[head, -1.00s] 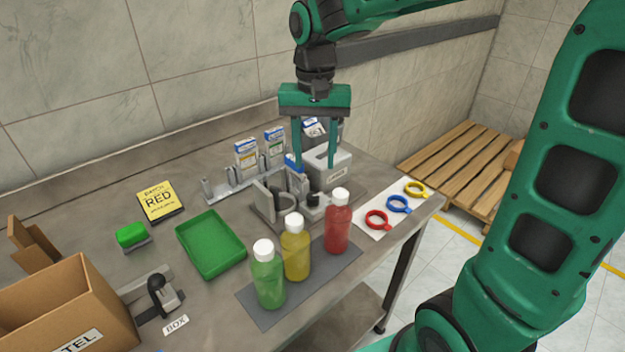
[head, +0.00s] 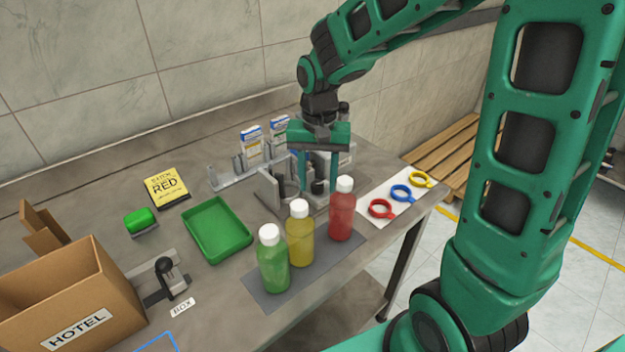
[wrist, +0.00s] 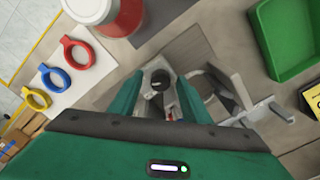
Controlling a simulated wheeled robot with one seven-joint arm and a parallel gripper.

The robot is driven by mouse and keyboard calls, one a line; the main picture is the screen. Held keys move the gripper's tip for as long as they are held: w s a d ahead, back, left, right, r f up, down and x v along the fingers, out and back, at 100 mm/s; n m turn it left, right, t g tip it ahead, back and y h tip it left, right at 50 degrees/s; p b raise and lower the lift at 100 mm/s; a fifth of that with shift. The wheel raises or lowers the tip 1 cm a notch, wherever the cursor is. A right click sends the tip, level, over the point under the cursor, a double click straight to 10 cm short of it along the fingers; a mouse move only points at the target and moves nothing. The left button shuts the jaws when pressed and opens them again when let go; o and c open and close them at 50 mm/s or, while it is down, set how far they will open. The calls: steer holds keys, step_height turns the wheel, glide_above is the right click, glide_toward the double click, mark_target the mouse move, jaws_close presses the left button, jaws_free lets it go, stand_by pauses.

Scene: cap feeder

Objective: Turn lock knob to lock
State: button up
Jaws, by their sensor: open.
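The dark lock knob (head: 318,187) sits on the grey feeder fixture behind the red bottle. My gripper (head: 318,180) is open and points down over the fixture. In the wrist view its two green fingers (wrist: 159,78) stand to either side of the knob, apart from each other. I cannot tell whether either finger touches the knob. The rear of the fixture is partly hidden by my gripper in the head view.
Green, yellow and red bottles (head: 342,210) stand on a dark mat just in front of the fixture. Colored rings (head: 381,208) lie to the right. A green tray (head: 218,258), a cardboard box (head: 60,300) and a small lever clamp (head: 166,275) are to the left.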

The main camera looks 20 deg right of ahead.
steer(key=c, duration=1)
steer(key=shift+a, duration=0.35)
steer(key=shift+c, duration=0.2)
steer(key=shift+d, duration=0.3)
steer(key=shift+n, duration=0.4)
steer(key=n, duration=0.7)
steer(key=shift+w, duration=0.1)
steer(key=shift+r+n, duration=0.1)
steer(key=shift+n, duration=2)
